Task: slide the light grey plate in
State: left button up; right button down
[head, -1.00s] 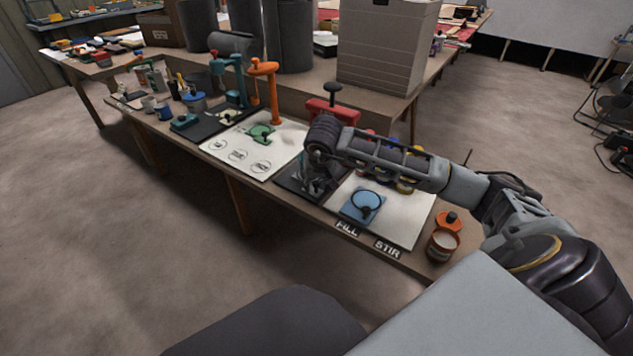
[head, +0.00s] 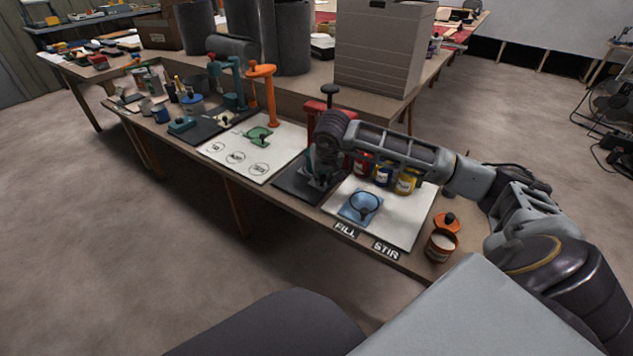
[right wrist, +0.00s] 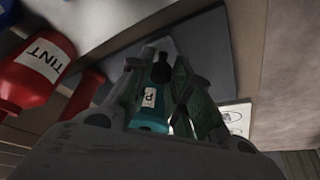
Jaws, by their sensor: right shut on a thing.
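My right gripper (right wrist: 164,88) is low over the dark mat in front of the red stand (head: 320,122) in the head view. Its fingers are shut on a teal piece (right wrist: 149,118) with a black knob and a white label, which shows between them in the right wrist view. The arm hides this piece in the head view. A narrow light grey strip (right wrist: 161,46) shows just beyond the knob; I cannot tell whether it is the light grey plate. My left gripper is out of view.
Red, blue and yellow paint bottles (head: 383,174) stand close beside my right arm. A white board with a blue square (head: 361,206) lies to the right. An orange stand (head: 270,95) and a teal stand (head: 234,80) stand further left. An orange-lidded pot (head: 443,244) is near the corner.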

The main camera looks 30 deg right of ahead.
jog(key=shift+w+d+r, duration=0.1)
jog(key=shift+w+d, duration=0.45)
jog(key=shift+d, duration=0.8)
jog(key=shift+w+d+f, duration=0.1)
jog(key=shift+w+d, duration=0.4)
jog(key=shift+d, duration=0.8)
jog(key=shift+w+d+r, duration=0.1)
jog(key=shift+w+d, duration=0.45)
jog(key=shift+d, duration=0.8)
jog(key=c, duration=1.3)
grip_release()
jog(key=v, duration=0.7)
jog(key=shift+s+r, duration=0.2)
jog(key=shift+r, duration=0.15)
jog(key=shift+a, duration=0.1)
